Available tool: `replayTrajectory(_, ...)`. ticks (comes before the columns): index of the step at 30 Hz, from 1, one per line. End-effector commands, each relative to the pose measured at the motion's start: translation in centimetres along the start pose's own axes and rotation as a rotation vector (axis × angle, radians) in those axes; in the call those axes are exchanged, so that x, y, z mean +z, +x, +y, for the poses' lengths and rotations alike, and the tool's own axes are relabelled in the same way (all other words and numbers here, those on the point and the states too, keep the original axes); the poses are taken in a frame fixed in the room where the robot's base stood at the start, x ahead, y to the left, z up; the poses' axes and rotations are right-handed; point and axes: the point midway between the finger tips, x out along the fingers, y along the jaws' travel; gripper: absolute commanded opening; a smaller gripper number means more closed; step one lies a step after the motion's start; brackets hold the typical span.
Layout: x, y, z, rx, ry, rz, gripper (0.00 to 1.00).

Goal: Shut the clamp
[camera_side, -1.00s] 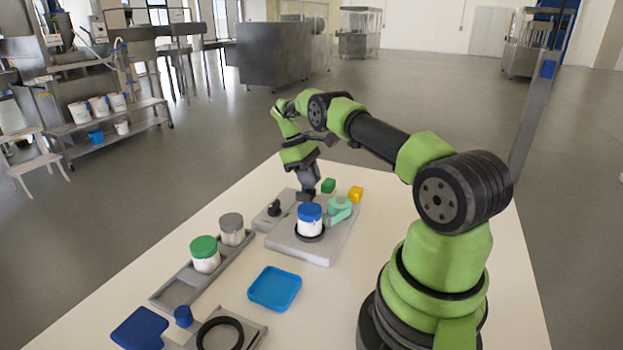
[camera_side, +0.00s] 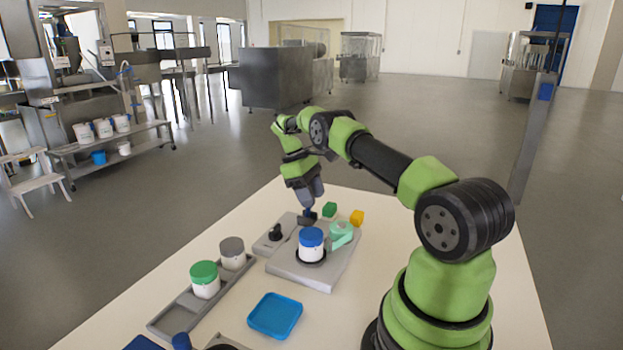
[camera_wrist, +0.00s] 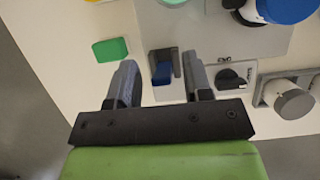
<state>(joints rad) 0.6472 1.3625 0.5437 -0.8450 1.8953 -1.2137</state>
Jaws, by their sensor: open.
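The clamp shows in the wrist view as a grey bracket with a blue part (camera_wrist: 162,73) at the far edge of the grey base plate (camera_side: 300,275). My gripper (camera_wrist: 161,66) is open, with one finger on each side of the clamp in that picture. Its fingers hold nothing, and I cannot tell whether either touches the clamp. In the side view my gripper (camera_side: 307,219) is low behind the blue-lidded jar (camera_side: 311,246), with a bit of blue showing at it. The rest of the clamp is hidden there.
A mint-green part (camera_side: 341,234) stands beside the jar. A black knob (camera_side: 276,232) sits on a grey box to the left. A green block (camera_side: 329,209) and a yellow block (camera_side: 356,217) lie behind. A rack (camera_side: 165,320) holds two jars; a blue tray (camera_side: 275,315) lies in front.

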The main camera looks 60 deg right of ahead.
Motion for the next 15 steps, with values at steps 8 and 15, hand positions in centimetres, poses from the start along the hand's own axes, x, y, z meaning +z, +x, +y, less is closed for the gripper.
replayTrajectory(8,2.2,-5.4,0.1,0.003,0.003,0.004,0.46)
replayTrajectory(15,3.0,-7.0,0.0,0.001,0.002,0.001,0.46)
